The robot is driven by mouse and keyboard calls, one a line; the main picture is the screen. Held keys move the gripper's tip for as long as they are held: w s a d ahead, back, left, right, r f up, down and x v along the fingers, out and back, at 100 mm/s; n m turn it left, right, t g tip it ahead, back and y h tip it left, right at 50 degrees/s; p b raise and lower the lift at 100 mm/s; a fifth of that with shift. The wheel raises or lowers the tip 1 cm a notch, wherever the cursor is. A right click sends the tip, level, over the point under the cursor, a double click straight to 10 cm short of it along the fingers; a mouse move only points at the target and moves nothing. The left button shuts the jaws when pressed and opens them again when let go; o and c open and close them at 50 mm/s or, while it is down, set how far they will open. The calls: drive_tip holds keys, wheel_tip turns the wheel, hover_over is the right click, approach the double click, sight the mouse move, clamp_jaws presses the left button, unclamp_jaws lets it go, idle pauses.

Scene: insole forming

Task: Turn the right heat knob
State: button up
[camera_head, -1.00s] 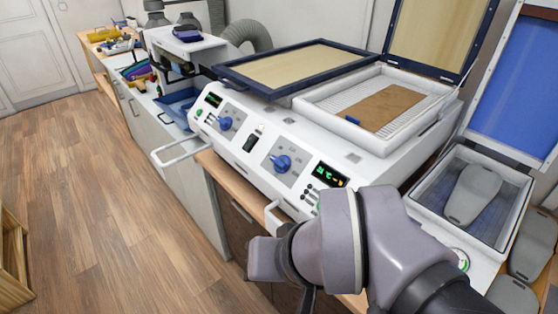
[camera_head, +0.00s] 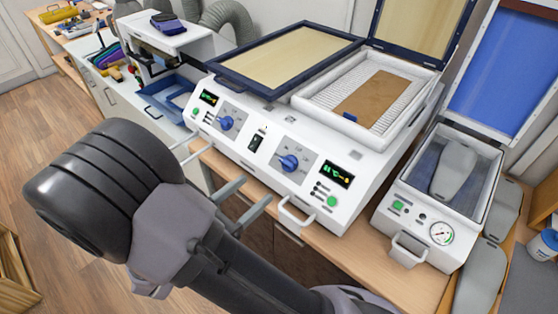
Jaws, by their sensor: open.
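The right heat knob (camera_head: 289,162) is a blue round knob with a pointer on a grey dial plate, on the white front panel of the heating machine (camera_head: 350,205). Nothing covers it. The left heat knob (camera_head: 227,123) is a similar blue knob further left on the same panel. My gripper (camera_head: 256,189) shows as two grey fingers, spread apart and empty. They point up and right toward the panel, and appear below and left of the right knob, not touching it. My dark arm hides part of the gripper's base.
White bar handles (camera_head: 296,216) stick out from the machine's front. A green-lit display (camera_head: 336,175) and green button (camera_head: 331,201) sit right of the knob. A vacuum press (camera_head: 440,215) with a gauge stands at right. Wooden floor (camera_head: 50,110) is open at left.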

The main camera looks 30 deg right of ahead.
sight(285, 163)
drive_tip(key=b+x, duration=0.1)
drive_tip(key=x, duration=1)
drive_tip(key=shift+w+d, duration=0.1)
drive_tip(key=shift+d, duration=0.25)
drive_tip(key=c, duration=1.4)
